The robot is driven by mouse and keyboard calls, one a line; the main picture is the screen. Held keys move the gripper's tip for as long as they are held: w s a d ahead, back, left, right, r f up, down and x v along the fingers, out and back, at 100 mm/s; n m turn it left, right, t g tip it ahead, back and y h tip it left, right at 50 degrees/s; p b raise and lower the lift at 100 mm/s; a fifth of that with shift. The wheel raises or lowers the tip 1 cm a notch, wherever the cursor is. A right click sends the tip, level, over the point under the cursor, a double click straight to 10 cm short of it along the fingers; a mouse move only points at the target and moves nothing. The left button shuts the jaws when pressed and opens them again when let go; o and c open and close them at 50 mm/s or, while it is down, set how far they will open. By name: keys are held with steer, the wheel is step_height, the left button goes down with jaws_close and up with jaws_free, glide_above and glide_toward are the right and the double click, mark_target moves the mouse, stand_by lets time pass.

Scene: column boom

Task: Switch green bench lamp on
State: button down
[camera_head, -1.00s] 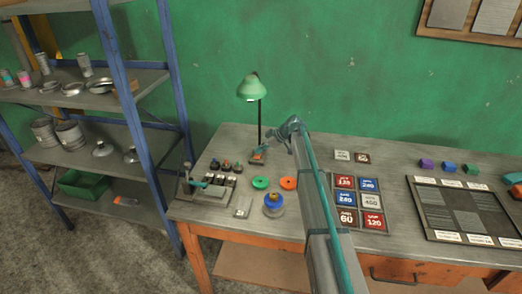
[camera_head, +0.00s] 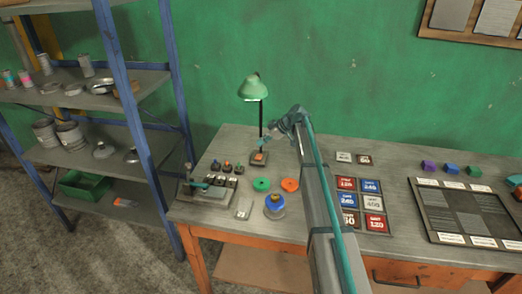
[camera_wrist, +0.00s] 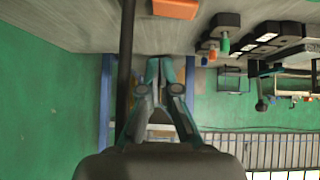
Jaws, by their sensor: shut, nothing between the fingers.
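The green bench lamp (camera_head: 254,88) stands at the back of the workbench, with a green shade on a thin dark pole. Its small dark base carries an orange switch (camera_head: 259,157). Whether the lamp is lit I cannot tell for sure. My gripper (camera_head: 264,142) is just above and behind the switch, close to the pole, apart from the switch as far as I can see. In the wrist view, which looks upside down, my gripper (camera_wrist: 161,65) is shut and empty. The dark pole (camera_wrist: 126,60) passes beside it, and the orange switch (camera_wrist: 175,8) shows at the top edge.
Left of the lamp are several small switches (camera_head: 225,168) and a grey fixture (camera_head: 207,193). In front lie a green ring (camera_head: 261,184), an orange ring (camera_head: 290,185) and a blue-topped jar (camera_head: 274,204). Grit cards (camera_head: 345,184) lie right of my arm. A blue-framed shelf (camera_head: 128,90) stands left.

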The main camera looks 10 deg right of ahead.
steer(key=w+b+v, duration=0.1)
steer(key=b+v, duration=0.1)
steer(key=v, duration=0.7)
steer(key=shift+d, duration=0.4)
steer(key=shift+w, duration=0.1)
